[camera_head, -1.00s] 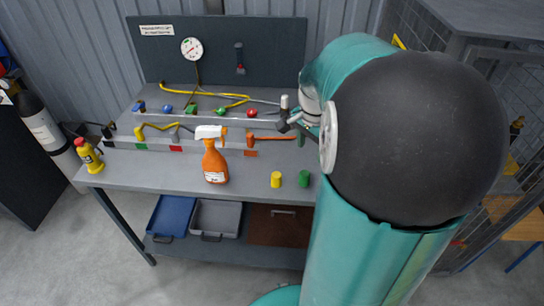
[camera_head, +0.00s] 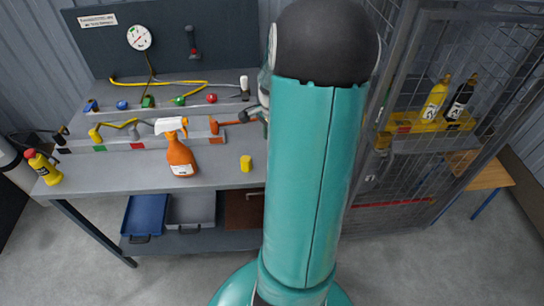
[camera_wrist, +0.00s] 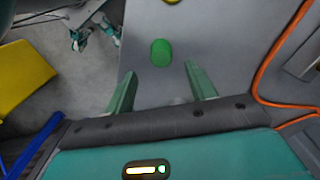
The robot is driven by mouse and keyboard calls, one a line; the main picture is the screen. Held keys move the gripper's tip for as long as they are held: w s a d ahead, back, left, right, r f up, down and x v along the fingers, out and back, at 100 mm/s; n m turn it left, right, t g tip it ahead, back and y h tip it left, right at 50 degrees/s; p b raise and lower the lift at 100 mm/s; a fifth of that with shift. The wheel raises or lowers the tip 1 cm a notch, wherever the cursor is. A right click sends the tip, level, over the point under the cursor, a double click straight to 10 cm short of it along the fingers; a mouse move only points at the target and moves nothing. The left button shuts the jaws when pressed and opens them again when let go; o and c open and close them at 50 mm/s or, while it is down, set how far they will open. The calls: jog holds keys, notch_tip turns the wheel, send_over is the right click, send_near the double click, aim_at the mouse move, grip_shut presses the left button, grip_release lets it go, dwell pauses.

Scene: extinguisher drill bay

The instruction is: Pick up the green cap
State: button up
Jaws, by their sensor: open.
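The green cap (camera_wrist: 161,52) stands on the grey bench top in the wrist view, just beyond my fingertips and roughly centred between them. My gripper (camera_wrist: 163,78) is open, with a finger on each side and nothing between them. The cap is apart from both fingers. In the head view my arm hides the green cap and most of my gripper.
A yellow cap (camera_head: 246,163) stands on the bench left of my arm; its edge shows in the wrist view (camera_wrist: 172,2). An orange spray bottle (camera_head: 180,157) is farther left. Behind are stepped racks with coloured fittings. A mesh cage (camera_head: 415,150) stands right.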

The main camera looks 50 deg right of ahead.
notch_tip(320, 180, down, 8)
jog(key=shift+r, duration=0.15)
jog(key=c, duration=1.1)
jog(key=shift+o, duration=0.2)
jog(key=shift+r, duration=0.1)
jog(key=shift+r, duration=0.5)
notch_tip(320, 180, up, 3)
jog(key=shift+a+f, duration=0.1)
jog(key=shift+f, duration=0.1)
jog(key=s+a+r, duration=0.2)
jog(key=s+r, duration=0.1)
jog(key=s, duration=0.1)
jog(key=s+a+r, duration=0.5)
jog(key=s+r, duration=0.1)
jog(key=s, duration=0.1)
jog(key=shift+s+a+r, duration=0.15)
jog(key=shift+s+a, duration=0.15)
jog(key=shift+a, duration=0.05)
